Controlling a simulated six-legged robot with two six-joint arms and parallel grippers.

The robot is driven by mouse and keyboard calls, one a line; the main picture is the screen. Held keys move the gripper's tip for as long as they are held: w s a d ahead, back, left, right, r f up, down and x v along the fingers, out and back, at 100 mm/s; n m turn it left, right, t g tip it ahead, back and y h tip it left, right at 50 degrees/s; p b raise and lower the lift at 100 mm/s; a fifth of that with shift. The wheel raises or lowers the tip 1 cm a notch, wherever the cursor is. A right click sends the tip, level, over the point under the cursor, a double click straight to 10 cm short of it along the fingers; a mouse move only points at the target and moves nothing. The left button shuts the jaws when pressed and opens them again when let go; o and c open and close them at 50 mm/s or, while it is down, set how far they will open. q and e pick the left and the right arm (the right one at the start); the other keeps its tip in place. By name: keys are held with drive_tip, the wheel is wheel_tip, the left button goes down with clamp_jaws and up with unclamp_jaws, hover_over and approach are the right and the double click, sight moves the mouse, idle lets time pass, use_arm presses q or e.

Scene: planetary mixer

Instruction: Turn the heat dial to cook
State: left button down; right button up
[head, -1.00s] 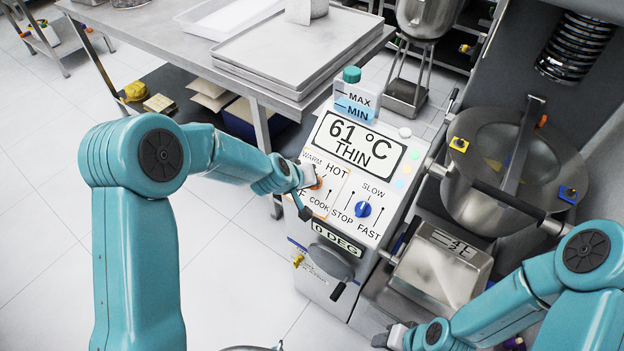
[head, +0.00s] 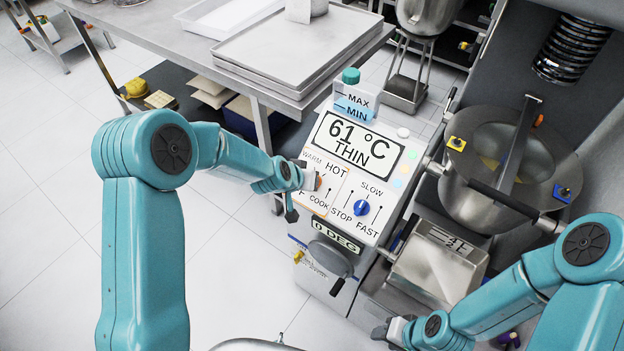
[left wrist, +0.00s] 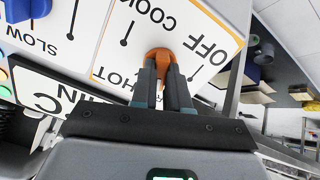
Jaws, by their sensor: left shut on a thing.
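The orange heat dial (head: 318,183) is on the white sloped panel of the mixer, partly hidden by my left gripper. Around it are the labels WARM, HOT, COOK and OFF. My left gripper (head: 307,179) reaches in from the left and is shut on the dial. In the left wrist view, the dial (left wrist: 158,55) sits between the two dark fingers (left wrist: 165,75), with OFF to its right and COOK above it. I cannot tell where its pointer aims. My right gripper (head: 386,331) is low, near the machine's base; its fingers are too small to judge.
A blue speed knob (head: 361,208) sits right of the dial. The display (head: 357,142) reads 61 °C THIN. A 0 DEG plate (head: 337,237) and a grey handle (head: 332,257) are below. A steel bowl (head: 477,205) stands right, a table with trays (head: 290,70) behind.

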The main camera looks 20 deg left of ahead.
use_arm(q)
drive_tip(key=shift+r, duration=0.15)
drive_tip(key=shift+r+m+p, duration=0.1)
drive_tip(key=shift+m+p, duration=1.3)
drive_tip(key=shift+m, duration=0.4)
drive_tip(key=shift+w+a+m, duration=0.1)
drive_tip(key=shift+m, duration=0.4)
